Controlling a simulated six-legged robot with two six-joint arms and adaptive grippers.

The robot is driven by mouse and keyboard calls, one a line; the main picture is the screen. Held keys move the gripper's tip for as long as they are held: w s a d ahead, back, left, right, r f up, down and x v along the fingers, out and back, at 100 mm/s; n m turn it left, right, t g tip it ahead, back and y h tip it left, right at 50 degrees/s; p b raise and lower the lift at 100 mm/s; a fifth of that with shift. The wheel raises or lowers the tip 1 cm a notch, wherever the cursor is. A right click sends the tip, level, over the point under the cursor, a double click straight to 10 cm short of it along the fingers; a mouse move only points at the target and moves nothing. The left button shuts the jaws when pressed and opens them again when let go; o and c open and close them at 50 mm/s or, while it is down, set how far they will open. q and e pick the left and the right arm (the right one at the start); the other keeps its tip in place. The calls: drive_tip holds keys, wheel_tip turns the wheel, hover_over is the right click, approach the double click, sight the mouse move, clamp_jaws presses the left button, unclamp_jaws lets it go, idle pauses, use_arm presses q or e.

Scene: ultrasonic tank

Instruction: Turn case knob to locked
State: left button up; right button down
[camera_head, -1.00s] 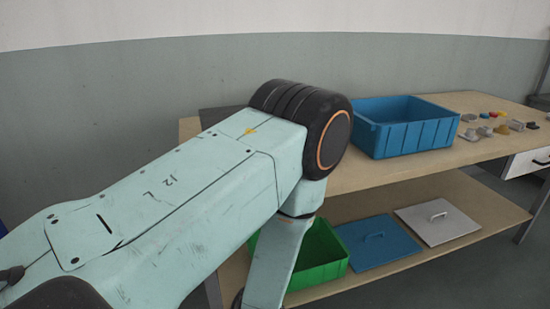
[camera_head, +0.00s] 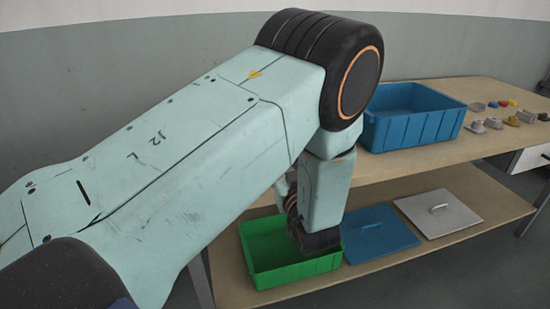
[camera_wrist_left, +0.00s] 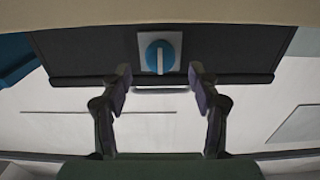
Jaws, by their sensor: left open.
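The case (camera_wrist_left: 95,58) is a dark box across the top of the left wrist view. On its face is a pale square plate (camera_wrist_left: 142,38) with a round blue knob (camera_wrist_left: 151,54). A white line on the knob runs upright in the picture. My left gripper (camera_wrist_left: 160,79) is open, its two dark fingers apart on either side below the knob, with nothing between them. I cannot tell how far they are from the knob. In the head view my left arm hides the case and the fingertips. My right gripper is not in view.
A blue bin (camera_head: 410,134) and several small parts (camera_head: 497,124) stand on the wooden table (camera_head: 455,150). On the lower shelf (camera_head: 470,180) are a green bin (camera_head: 290,275), a blue lid (camera_head: 385,243) and a grey lid (camera_head: 455,222) with handles.

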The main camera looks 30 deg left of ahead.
use_arm(q)
drive_tip(key=shift+x, duration=1.25)
drive_tip(key=shift+w+a, duration=0.35)
drive_tip(key=shift+a, duration=0.15)
drive_tip(key=shift+w, duration=0.15)
drive_tip(key=shift+c, duration=0.2)
drive_tip(key=c, duration=1.1)
drive_tip(key=shift+c, duration=0.2)
